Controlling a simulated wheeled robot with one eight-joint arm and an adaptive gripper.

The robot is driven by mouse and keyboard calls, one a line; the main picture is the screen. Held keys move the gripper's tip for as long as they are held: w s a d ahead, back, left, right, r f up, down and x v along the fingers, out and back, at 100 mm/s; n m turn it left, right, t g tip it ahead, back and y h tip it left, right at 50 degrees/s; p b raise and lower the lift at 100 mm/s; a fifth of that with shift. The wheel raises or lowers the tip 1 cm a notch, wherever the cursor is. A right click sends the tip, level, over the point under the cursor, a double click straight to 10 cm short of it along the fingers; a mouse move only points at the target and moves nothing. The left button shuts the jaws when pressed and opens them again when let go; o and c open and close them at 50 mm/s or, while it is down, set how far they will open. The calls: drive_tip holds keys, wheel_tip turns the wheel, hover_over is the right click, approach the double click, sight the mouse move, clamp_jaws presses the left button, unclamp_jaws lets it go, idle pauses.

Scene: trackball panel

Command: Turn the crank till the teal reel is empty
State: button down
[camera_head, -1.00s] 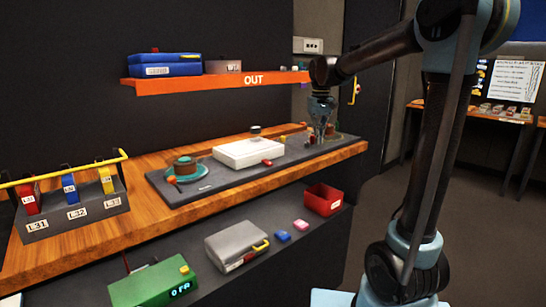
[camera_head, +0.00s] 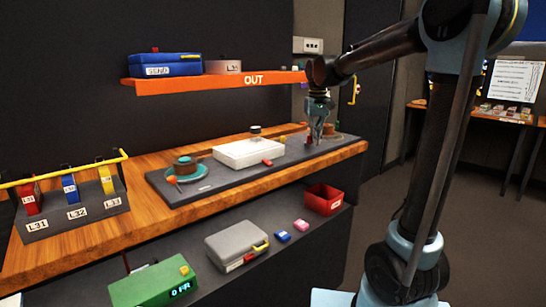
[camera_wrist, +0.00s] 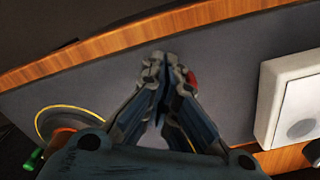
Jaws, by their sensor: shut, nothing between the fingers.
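The teal reel (camera_head: 201,174) sits at the left end of the dark panel (camera_head: 222,186). It has a brown-and-teal drum on top and a small orange knob (camera_head: 173,180) at its front left. A second reel stands at the right end, partly behind my gripper (camera_head: 315,141). In the wrist view this second reel (camera_wrist: 45,124) shows a yellow rim, an orange-brown hub and a green knob (camera_wrist: 35,156). My gripper (camera_wrist: 165,62) is shut and empty, pointing down beside the second reel. A small red part (camera_wrist: 191,78) shows beside the fingertips; contact is unclear.
A white box (camera_head: 245,153) with a red part stands mid-panel. An orange OUT shelf (camera_head: 220,80) hangs above. A red bin (camera_head: 323,199), grey case (camera_head: 236,243) and green display box (camera_head: 150,285) lie below.

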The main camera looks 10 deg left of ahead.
drive_tip(key=shift+s+a, duration=0.3)
drive_tip(key=shift+a, duration=0.1)
drive_tip(key=shift+s+a, duration=0.15)
drive_tip(key=shift+a, duration=0.1)
drive_tip(key=shift+s+a, duration=0.1)
drive_tip(key=shift+a, duration=0.25)
drive_tip(key=shift+s+a, duration=0.1)
drive_tip(key=shift+a, duration=1.45)
drive_tip(key=shift+w+a, duration=0.4)
drive_tip(key=shift+w, duration=0.05)
